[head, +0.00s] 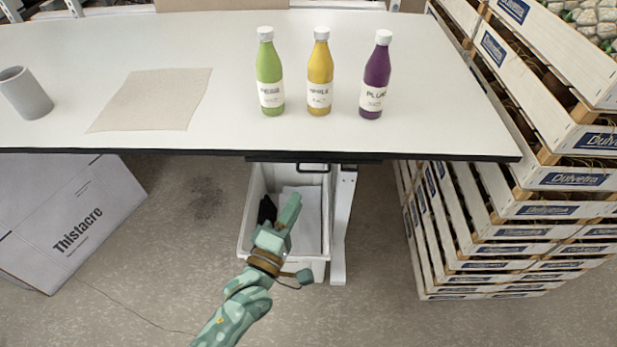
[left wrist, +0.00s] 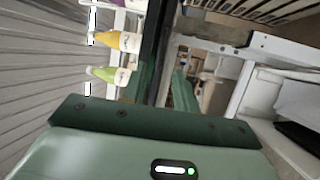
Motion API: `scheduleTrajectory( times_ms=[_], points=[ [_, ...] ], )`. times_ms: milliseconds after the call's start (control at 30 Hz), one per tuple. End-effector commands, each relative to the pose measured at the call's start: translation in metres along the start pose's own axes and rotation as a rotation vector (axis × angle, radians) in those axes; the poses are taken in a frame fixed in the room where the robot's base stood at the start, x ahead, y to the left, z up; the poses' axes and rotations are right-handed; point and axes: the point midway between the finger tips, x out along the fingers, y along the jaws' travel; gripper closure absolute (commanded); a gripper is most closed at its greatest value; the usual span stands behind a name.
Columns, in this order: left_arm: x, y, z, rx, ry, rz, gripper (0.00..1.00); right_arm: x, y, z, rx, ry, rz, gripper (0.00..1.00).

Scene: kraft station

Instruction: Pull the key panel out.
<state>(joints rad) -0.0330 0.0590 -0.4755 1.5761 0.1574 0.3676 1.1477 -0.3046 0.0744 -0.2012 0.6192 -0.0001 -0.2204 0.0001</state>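A thin dark panel (head: 265,158) sits under the front edge of the white table, and I take it to be the key panel. A black loop handle (head: 313,169) hangs at its front, above a white bin. No keys show. My left gripper (head: 293,203) is below and in front of the handle, over the bin, and apart from the handle. In the left wrist view its two green fingers (left wrist: 163,85) stand a little apart with nothing seen between them. My right gripper is in neither view.
The white bin (head: 257,225) stands under the table beside a white table leg (head: 343,225). Green (head: 269,66), yellow (head: 320,68) and purple (head: 377,70) bottles stand on the table (head: 150,40). Stacked wooden crates (head: 500,210) fill the right. A grey box (head: 70,215) stands at left.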

Motion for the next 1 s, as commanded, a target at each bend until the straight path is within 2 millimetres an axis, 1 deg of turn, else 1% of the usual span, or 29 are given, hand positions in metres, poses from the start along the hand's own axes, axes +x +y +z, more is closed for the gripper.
scheduleTrajectory(
  times_ms=[33,100,200,333,500,767,867,900,1000],
  points=[
    [0.014,-0.002,0.0,-0.001,0.002,0.003,0.7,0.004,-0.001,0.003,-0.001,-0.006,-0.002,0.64],
    [0.031,-0.002,0.0,-0.002,0.001,0.002,0.7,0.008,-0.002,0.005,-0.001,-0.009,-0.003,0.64],
    [0.052,-0.002,0.0,0.0,0.001,0.001,0.7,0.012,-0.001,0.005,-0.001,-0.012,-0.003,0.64],
    [0.071,-0.002,0.0,0.001,0.001,0.0,0.7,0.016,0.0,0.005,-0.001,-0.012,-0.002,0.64],
    [0.083,-0.002,0.0,0.002,0.0,-0.003,0.7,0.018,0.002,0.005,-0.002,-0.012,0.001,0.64],
    [0.084,-0.001,0.0,0.002,0.0,-0.002,0.7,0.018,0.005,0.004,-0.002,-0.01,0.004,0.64],
    [0.084,-0.001,0.0,0.002,0.0,-0.002,0.95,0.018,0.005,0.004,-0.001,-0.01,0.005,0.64],
    [0.084,-0.001,0.0,0.002,0.0,-0.002,1.0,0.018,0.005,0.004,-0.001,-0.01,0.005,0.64],
    [0.084,-0.001,0.0,0.002,0.0,-0.003,1.0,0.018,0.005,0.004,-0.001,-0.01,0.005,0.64]
  ],
)
